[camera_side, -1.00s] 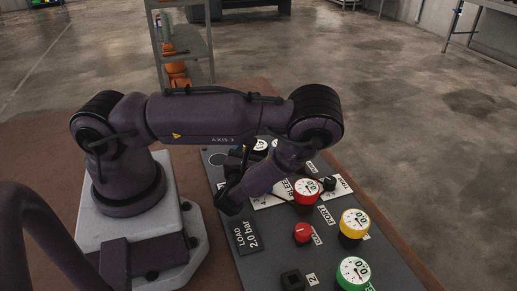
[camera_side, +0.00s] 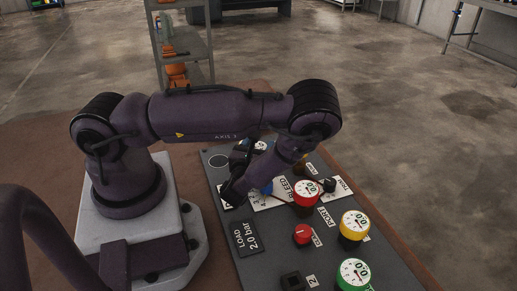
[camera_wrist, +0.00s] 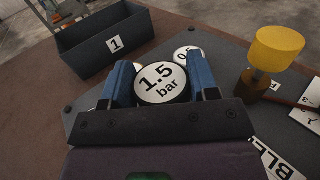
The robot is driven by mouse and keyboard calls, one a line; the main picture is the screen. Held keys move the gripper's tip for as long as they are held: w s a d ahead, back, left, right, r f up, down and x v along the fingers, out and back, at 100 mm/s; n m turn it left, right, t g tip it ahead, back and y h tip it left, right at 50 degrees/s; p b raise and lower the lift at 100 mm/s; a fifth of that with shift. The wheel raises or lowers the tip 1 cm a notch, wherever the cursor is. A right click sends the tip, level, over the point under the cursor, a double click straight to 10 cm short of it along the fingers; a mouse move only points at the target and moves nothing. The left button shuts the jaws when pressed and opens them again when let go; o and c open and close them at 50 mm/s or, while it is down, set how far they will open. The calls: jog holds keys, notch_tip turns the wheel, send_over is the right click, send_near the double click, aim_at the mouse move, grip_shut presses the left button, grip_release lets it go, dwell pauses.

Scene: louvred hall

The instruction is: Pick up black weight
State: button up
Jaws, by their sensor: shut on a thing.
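The black weight (camera_wrist: 160,88) is a short round piece with a white top reading "1.5 bar" in the wrist view. My gripper (camera_wrist: 162,72) has blue fingers on its left and right sides, shut on it. In the side view my wrist hangs over the far left part of the dark panel (camera_side: 268,240), and my arm hides the weight. I cannot tell whether the weight touches the panel.
A second white-topped disc (camera_wrist: 186,52) stands just behind the weight. A yellow-topped brass piece (camera_wrist: 278,50) stands to the right. A dark bin (camera_wrist: 105,42) marked "1" is at the back left. Red-rimmed (camera_side: 307,189), yellow (camera_side: 354,223) and green (camera_side: 354,271) gauges stand on the panel.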

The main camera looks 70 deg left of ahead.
jog(key=shift+r, duration=0.15)
notch_tip(320, 180, up, 9)
jog(key=shift+r, duration=0.1)
jog(key=shift+w+d, duration=0.1)
jog(key=shift+w, duration=0.15)
jog(key=w+d+r+m+t+h, duration=0.2)
jog(key=w+d+r+h, duration=0.1)
jog(key=w+d, duration=0.3)
jog(key=w+d+r+m+t+h, duration=0.2)
jog(key=w+d+r+t, duration=0.1)
jog(key=d, duration=0.6)
jog(key=n+g+y, duration=0.4)
jog(key=g+y, duration=0.1)
send_over(258, 146)
jog(key=f, duration=0.5)
jog(key=shift+w+d+f, duration=0.2)
jog(key=shift+w+f, duration=0.1)
jog(key=shift+f, duration=0.1)
jog(key=shift+s+a+r, duration=0.15)
jog(key=shift+s, duration=0.15)
